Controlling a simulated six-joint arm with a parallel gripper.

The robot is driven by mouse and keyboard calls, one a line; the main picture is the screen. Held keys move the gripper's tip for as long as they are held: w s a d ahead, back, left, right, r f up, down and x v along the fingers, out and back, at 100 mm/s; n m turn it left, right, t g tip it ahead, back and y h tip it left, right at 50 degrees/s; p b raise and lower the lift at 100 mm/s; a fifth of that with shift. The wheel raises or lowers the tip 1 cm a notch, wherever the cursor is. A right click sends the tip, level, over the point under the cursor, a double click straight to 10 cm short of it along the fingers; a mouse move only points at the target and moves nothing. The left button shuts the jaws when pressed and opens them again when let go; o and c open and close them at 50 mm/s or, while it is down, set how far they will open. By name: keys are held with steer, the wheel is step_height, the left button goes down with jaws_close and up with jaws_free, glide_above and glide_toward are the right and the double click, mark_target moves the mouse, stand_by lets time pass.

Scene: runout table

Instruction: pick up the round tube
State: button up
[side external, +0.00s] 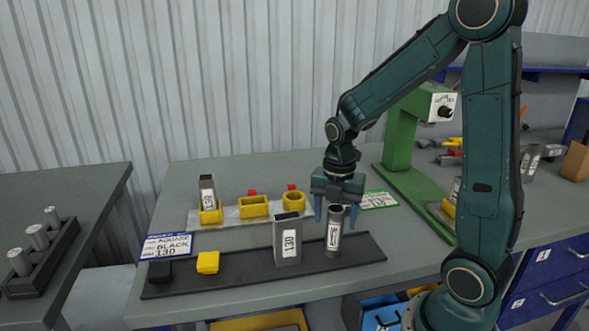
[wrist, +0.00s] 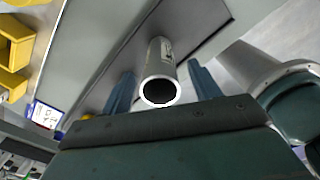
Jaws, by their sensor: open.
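The round tube (side external: 334,236) is a grey metal cylinder with a white label, standing upright on the dark mat (side external: 205,281). My gripper (side external: 337,215) is open, pointing down over the tube. Its two blue fingers show on either side of the tube's upper part. In the wrist view, the tube (wrist: 160,80) shows its hollow round end between the two fingers (wrist: 158,88), with a gap visible on each side. A square tube (side external: 287,243) labelled 130 stands upright on the mat, left of the round tube.
Behind the mat, a plate holds yellow sockets (side external: 253,206); the left one holds a labelled tube (side external: 207,191). A sign (side external: 166,246) reads SQUARE BLACK 130. A yellow block (side external: 208,262) and a black block (side external: 159,272) lie on the mat. A green machine (side external: 399,140) stands behind.

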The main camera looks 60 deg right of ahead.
mark_target(335, 225)
steer(key=shift+f, duration=1.55)
steer(key=c, duration=1.1)
steer(key=shift+r, duration=0.15)
step_height(335, 225, up, 20)
steer(key=shift+f, duration=0.1)
